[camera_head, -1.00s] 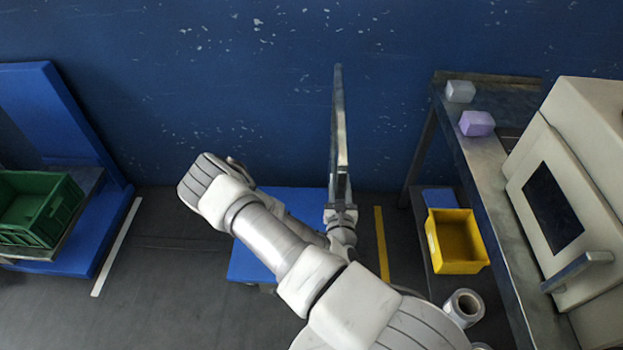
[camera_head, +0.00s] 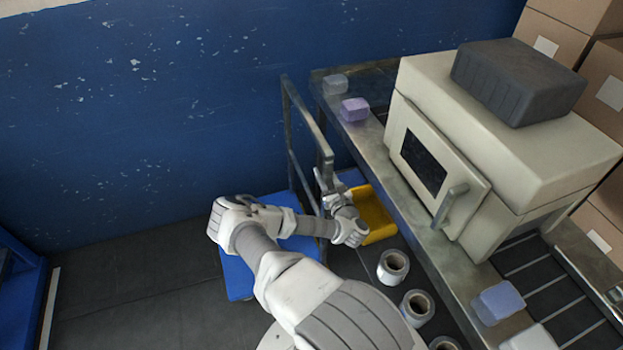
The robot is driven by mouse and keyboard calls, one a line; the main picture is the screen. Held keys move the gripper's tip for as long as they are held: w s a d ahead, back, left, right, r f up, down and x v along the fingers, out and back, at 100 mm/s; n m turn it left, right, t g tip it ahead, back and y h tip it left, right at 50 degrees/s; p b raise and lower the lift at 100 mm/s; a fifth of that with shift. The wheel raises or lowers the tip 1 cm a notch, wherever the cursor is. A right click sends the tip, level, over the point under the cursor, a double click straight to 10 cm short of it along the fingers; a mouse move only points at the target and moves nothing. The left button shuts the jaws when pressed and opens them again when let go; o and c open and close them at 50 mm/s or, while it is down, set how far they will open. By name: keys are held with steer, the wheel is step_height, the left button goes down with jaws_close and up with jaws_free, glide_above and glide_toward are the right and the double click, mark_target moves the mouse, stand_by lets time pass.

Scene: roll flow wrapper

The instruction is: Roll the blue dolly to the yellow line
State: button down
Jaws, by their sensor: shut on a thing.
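The blue dolly (camera_head: 239,277) stands on the floor by the blue wall, left of the metal bench. Its grey upright push handle (camera_head: 306,112) rises at its right end. My gripper (camera_head: 325,178) is shut on the near post of the handle. My arm covers part of the dolly's deck. The yellow line does not show; I cannot tell whether the dolly, my arm or the bench hides it.
The metal bench (camera_head: 385,153) is close right of the handle. A yellow bin (camera_head: 377,215) and several film rolls (camera_head: 393,265) sit low beside it. A beige machine (camera_head: 480,150) stands on the bench. Dark floor (camera_head: 130,290) left of the dolly is clear.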

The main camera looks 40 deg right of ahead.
steer(key=shift+s+d, duration=0.3)
steer(key=shift+d, duration=0.3)
steer(key=c, duration=0.6)
jaws_free()
steer(key=shift+d, duration=0.15)
steer(key=shift+o, duration=0.2)
steer(key=shift+s+a, duration=0.15)
steer(key=shift+a, duration=0.05)
steer(key=v, duration=1.1)
steer(key=shift+s+p, duration=0.35)
steer(key=shift+p, duration=0.05)
